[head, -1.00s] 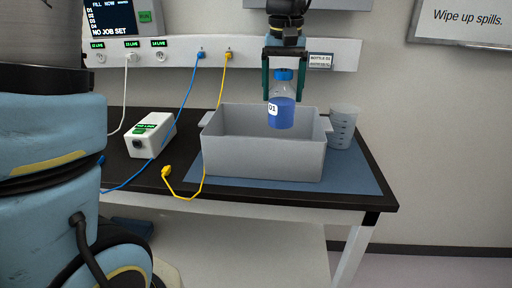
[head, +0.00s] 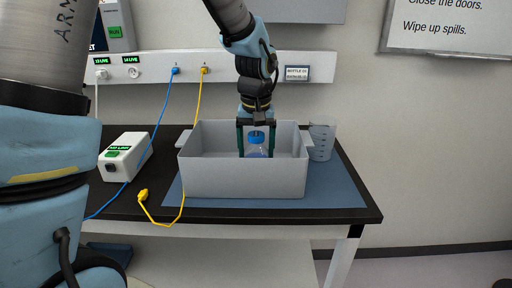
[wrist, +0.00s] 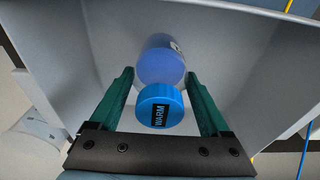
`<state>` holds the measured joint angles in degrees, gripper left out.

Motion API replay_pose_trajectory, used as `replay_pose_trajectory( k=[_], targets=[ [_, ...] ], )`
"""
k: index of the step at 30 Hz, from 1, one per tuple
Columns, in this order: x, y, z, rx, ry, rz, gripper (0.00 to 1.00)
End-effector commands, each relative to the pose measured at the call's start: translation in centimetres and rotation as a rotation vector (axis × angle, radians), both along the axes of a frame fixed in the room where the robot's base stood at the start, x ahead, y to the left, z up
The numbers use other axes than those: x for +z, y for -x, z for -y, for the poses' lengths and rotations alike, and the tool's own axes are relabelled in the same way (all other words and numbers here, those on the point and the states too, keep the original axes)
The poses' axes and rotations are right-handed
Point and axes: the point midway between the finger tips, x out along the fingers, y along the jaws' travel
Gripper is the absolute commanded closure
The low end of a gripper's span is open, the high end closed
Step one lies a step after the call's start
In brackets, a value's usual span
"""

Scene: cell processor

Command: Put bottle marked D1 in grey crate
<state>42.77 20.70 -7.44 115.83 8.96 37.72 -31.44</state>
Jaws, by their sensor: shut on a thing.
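The bottle (head: 257,152), a clear one with blue liquid and a blue cap, is inside the grey crate (head: 240,182) on the bench. Its lower part is hidden by the crate's front wall, and I cannot tell whether it touches the floor. My gripper (head: 256,154) points down into the crate and is shut on the bottle, with a green finger on each side. In the wrist view the bottle (wrist: 160,62) shows between the fingers, its cap reading "WARM" and only an edge of its white label showing.
A blue mat (head: 330,191) lies under the crate. A grey graduated beaker (head: 321,142) stands just right of the crate. A white box (head: 125,156) and a loose yellow cable plug (head: 144,196) are to its left. A wall rail (head: 240,68) runs behind.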

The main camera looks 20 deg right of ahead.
Motion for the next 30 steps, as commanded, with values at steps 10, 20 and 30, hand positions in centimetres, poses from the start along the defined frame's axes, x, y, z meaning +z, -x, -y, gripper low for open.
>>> replay_pose_trajectory(
  k=[10, 20, 30],
  targets=[
    [-0.4, 0.0, 0.0, 0.0, 0.0, 0.001, 1.0],
    [-0.3, 0.0, 0.0, 0.0, 0.0, 0.0, 0.0],
    [2.5, 0.2, -0.1, -0.001, 0.003, 0.005, 0.0]
  ],
)
